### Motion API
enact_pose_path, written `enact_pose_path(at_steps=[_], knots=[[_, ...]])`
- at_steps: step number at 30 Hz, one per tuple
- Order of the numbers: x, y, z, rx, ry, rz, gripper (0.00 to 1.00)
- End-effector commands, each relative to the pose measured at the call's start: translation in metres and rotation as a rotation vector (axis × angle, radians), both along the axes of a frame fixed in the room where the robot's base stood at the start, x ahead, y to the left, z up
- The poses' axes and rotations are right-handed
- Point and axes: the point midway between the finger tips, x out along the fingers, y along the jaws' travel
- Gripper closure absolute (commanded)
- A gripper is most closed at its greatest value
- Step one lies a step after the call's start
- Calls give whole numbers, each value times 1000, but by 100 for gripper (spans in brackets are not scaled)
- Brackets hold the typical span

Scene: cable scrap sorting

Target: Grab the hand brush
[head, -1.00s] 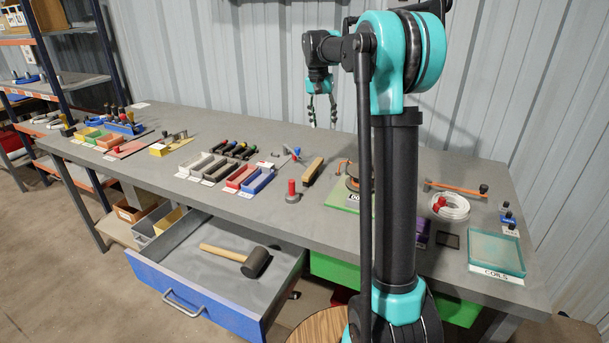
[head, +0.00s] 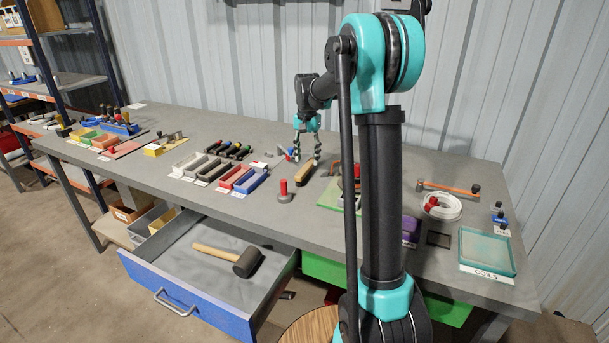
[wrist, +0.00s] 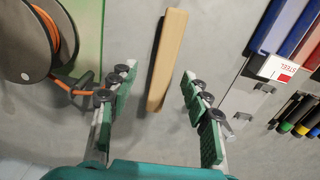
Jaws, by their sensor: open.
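The hand brush (head: 303,174) is a long tan wooden piece lying on the grey workbench; I cannot make out bristles. In the wrist view the brush (wrist: 167,58) runs from the top edge toward the space between the fingers. In the wrist view my gripper (wrist: 158,76) is open and empty, with green-padded fingers spread wide and apart from the wood. The fingers hide part of the brush in the head view.
An orange cable reel (wrist: 27,40) on a green mat (wrist: 89,18) lies left of the brush in the wrist view. Blue and red bins (wrist: 284,22) lie to its right. A red-topped peg (head: 284,190) stands nearby. A drawer with a mallet (head: 244,262) is open below.

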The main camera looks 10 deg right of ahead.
Motion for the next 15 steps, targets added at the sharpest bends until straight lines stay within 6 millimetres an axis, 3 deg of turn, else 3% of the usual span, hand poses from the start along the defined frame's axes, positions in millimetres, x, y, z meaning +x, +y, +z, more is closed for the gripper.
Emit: enact_pose_path(at_steps=[15], knots=[[-3, 10, -52, 0, 0, 1, 52]])
